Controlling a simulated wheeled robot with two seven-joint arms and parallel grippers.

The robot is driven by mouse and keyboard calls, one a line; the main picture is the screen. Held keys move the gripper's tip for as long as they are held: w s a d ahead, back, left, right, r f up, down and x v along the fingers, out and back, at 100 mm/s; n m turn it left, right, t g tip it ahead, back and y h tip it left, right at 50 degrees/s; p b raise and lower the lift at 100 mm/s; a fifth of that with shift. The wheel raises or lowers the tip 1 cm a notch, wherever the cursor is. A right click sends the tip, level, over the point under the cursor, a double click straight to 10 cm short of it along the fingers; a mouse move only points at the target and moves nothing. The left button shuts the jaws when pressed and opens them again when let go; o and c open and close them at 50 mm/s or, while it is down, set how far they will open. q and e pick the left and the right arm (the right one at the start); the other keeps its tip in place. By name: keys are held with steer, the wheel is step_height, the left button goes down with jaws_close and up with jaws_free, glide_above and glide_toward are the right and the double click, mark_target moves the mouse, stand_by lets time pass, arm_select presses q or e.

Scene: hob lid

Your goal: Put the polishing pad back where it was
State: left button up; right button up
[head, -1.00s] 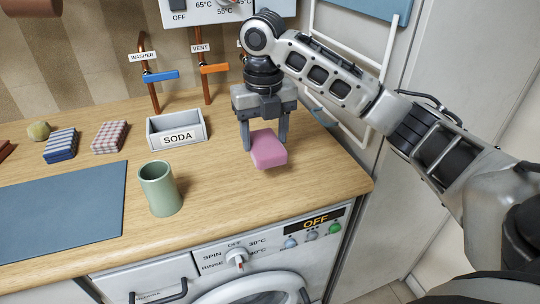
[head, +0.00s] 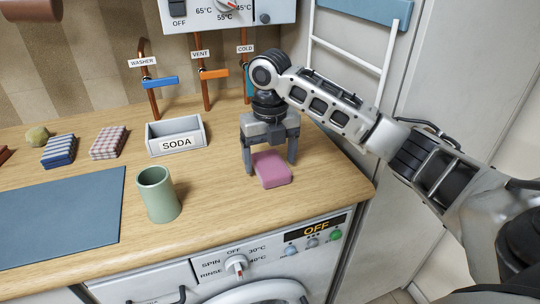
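A plain pink pad (head: 272,169), a soft-looking block that I take to be the polishing pad, lies flat on the wooden counter near its right end. My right gripper (head: 270,167) points down over it, with one finger on each side. The fingers are spread a little wider than the pad and look open. Their tips are low, close to the counter, and the pad hides part of the space between them. My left gripper is not in view.
A green cup (head: 158,195) stands left of the pad. Pipes and valves line the wall.

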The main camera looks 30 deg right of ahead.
mark_target(270, 162)
steer(key=shift+r, duration=0.1)
arm_select(q)
steer(key=p, duration=0.1)
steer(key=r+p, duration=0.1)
steer(key=p, duration=0.1)
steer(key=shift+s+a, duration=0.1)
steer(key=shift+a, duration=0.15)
arm_select(e)
step_height(270, 162, up, 12)
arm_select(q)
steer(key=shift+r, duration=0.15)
